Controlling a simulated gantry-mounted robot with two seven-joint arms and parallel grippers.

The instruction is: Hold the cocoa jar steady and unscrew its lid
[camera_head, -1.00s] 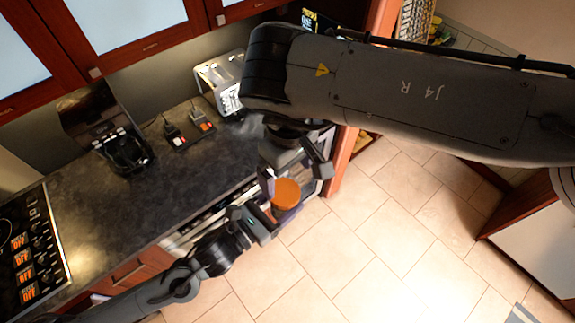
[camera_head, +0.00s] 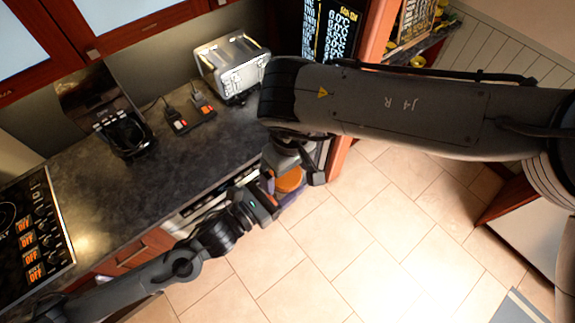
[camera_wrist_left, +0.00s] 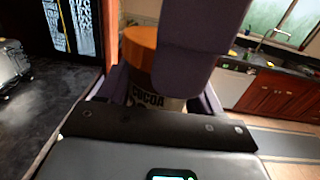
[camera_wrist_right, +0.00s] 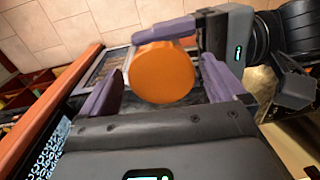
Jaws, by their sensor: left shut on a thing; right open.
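The cocoa jar (camera_wrist_left: 148,98) has a dark "COCOA" label and an orange lid (camera_head: 289,179). My left gripper (camera_head: 271,203) is shut on the jar and holds it up off the counter, near the counter's front edge. The lid is on top of the jar and also shows in the right wrist view (camera_wrist_right: 162,72). My right gripper (camera_wrist_right: 160,95) is open above the jar, its purple fingers on either side of the lid with a visible gap on the left. Whether the right finger touches the lid I cannot tell. The jar's body is mostly hidden in the head view.
A dark counter (camera_head: 150,190) holds a toaster (camera_head: 233,67), a coffee machine (camera_head: 122,130) and a small device with red switches (camera_head: 190,118). A stove (camera_head: 35,235) lies at the left. The tiled floor (camera_head: 340,250) is open at the front right.

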